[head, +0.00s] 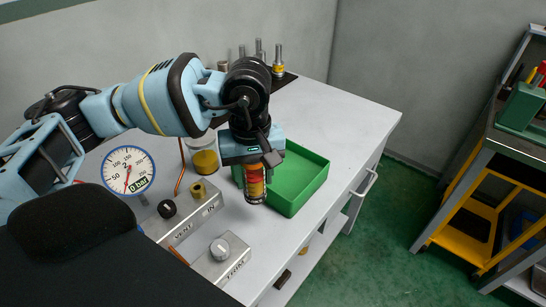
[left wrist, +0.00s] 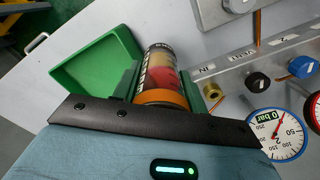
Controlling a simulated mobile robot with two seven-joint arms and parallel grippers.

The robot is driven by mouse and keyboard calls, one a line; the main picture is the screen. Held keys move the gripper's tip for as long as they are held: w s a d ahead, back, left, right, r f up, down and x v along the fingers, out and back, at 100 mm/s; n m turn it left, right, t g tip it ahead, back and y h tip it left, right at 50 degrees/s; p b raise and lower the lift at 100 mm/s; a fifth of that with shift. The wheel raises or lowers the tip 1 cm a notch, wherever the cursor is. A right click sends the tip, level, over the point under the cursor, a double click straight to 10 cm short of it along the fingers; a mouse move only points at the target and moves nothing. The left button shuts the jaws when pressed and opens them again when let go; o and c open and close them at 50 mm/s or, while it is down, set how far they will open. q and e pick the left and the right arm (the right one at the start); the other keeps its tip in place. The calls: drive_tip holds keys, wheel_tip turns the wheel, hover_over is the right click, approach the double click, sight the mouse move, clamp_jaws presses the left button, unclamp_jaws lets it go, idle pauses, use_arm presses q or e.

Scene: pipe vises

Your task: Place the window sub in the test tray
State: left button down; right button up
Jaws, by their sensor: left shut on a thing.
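The window sub (head: 254,183) is a short cylinder with a clear window, red and yellow inside, and an orange band. My left gripper (head: 250,165) is shut on it and holds it hanging down in front of the green test tray (head: 306,188). In the left wrist view the window sub (left wrist: 161,72) sits between the two green fingers of my left gripper (left wrist: 165,90), beside the tray (left wrist: 97,66). The tray's visible floor is empty. Part of the tray is hidden behind the gripper and the sub. My right gripper is not in view.
A pressure gauge (head: 129,171) and a metal valve block (head: 188,212) stand left of the sub, with a trim block (head: 221,258) nearer. A jar of yellow liquid (head: 205,158) stands behind. Several metal fittings (head: 278,62) stand at the back. The bench is clear right of the tray.

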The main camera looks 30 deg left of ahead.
use_arm(q)
drive_tip(key=w+a, duration=0.2)
drive_tip(key=w, duration=0.8)
drive_tip(key=shift+w+f, duration=0.2)
drive_tip(key=shift+f, duration=0.25)
drive_tip(key=shift+f+p, duration=0.35)
drive_tip(key=shift+f, duration=1.4)
drive_tip(key=shift+f, duration=0.15)
drive_tip(key=c, duration=0.8)
unclamp_jaws()
wheel_tip(320, 180, up, 12)
drive_tip(key=shift+b, duration=0.35)
drive_tip(key=shift+s, duration=0.1)
